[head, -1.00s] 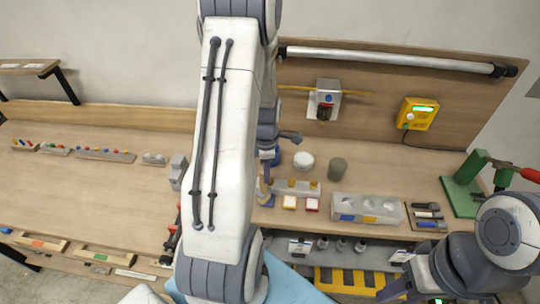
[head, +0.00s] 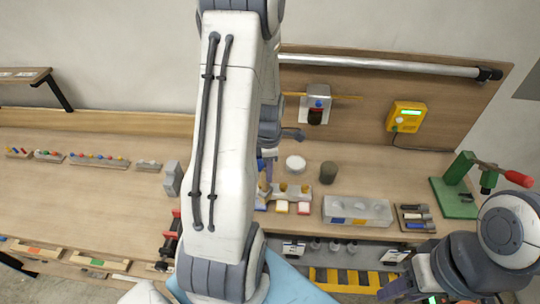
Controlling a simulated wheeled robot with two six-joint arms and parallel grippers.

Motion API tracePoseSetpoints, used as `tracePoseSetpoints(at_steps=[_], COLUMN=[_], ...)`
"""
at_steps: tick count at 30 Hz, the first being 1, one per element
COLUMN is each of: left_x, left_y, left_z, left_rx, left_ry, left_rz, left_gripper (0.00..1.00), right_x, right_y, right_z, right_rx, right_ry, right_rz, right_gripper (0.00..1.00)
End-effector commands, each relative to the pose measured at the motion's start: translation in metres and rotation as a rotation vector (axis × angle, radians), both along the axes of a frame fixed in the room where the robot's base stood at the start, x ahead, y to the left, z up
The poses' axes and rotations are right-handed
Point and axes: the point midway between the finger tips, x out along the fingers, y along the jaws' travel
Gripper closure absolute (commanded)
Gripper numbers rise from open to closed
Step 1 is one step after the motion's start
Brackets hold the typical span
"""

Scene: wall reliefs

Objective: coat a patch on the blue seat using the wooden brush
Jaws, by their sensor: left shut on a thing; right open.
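My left gripper (head: 266,160) is mostly hidden behind my own white arm link. It is shut on what looks like the tan handle of the wooden brush (head: 263,182), just above the bench. The brush's lower end is close to a small blue-edged pad (head: 260,206), the leftmost of three in a row and likely the blue seat. I cannot tell whether the brush touches it, or whether a patch is coated. My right gripper (head: 432,292) is open and empty at the bottom right, partly out of frame.
A yellow pad (head: 282,208) and a red pad (head: 304,209) sit beside the blue one. A grey block with hollows (head: 383,211), a white round pot (head: 296,163), a dark cup (head: 328,173) and a green press (head: 455,190) stand to the right.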

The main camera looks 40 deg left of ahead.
Motion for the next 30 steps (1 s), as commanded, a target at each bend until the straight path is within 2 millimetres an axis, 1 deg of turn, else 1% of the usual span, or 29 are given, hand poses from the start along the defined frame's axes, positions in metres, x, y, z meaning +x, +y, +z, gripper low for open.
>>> tracePoseSetpoints(at_steps=[1, 9, 12, 30], left_x=[0.000, -0.001, -0.002, -0.002], left_y=[0.001, 0.003, 0.004, 0.004], left_z=[0.010, 0.034, 0.039, 0.039], left_rx=[0.001, 0.001, 0.001, 0.001], left_ry=[-0.001, -0.002, -0.002, -0.001], left_rz=[0.002, 0.006, 0.006, 0.006], left_gripper=[1.00, 1.00, 1.00, 1.00], right_x=[0.000, 0.000, 0.000, 0.000], right_y=[0.000, 0.000, 0.000, 0.000], right_z=[0.008, 0.029, 0.033, 0.033], right_rx=[0.000, 0.000, 0.000, 0.000], right_ry=[0.000, 0.000, 0.000, 0.000], right_rz=[0.000, -0.001, -0.002, -0.002], right_gripper=[0.50, 0.50, 0.50, 0.50])
